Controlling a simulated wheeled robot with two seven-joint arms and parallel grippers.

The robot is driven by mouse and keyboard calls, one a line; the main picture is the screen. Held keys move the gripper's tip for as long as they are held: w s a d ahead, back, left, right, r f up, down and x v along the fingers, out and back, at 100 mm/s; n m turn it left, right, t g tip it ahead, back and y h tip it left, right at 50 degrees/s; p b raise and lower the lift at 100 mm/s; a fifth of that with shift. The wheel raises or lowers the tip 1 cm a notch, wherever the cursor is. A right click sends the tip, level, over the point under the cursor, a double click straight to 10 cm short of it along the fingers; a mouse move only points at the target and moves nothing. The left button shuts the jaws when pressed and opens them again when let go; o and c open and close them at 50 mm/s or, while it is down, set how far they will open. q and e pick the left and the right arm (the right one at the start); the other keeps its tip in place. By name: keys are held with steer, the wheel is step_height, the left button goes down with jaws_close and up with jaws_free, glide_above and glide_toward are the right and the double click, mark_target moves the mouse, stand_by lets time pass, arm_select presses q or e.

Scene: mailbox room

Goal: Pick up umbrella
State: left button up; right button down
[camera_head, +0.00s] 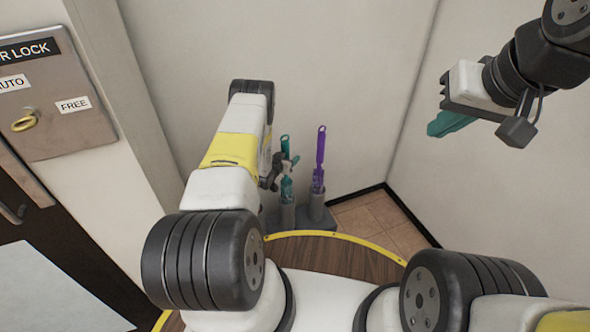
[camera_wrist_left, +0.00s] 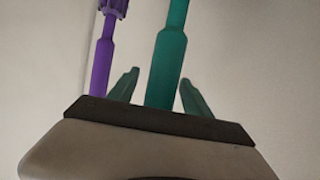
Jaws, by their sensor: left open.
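A teal umbrella (camera_head: 286,188) stands upright in a grey stand (camera_head: 287,217) by the back wall. A purple umbrella (camera_head: 319,160) stands just to its right. My left gripper (camera_head: 287,167) is at the upper part of the teal umbrella. In the left wrist view, the open fingers of my left gripper (camera_wrist_left: 159,78) lie on either side of the teal umbrella's handle (camera_wrist_left: 167,65), with gaps showing. The purple umbrella (camera_wrist_left: 101,62) is outside the fingers there, to the left. My right gripper (camera_head: 449,123) is raised at the upper right, away from both umbrellas; its finger gap is not clear.
A metal door-lock panel (camera_head: 62,95) is on the left wall above a dark door. Pale walls meet in a corner behind and right of the umbrellas. Bare tiled floor (camera_head: 378,222) shows right of the stand.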

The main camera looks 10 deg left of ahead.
arm_select(q)
steer(key=shift+w, duration=0.1)
steer(key=shift+c, duration=0.2)
jaws_close()
stand_by(1.2)
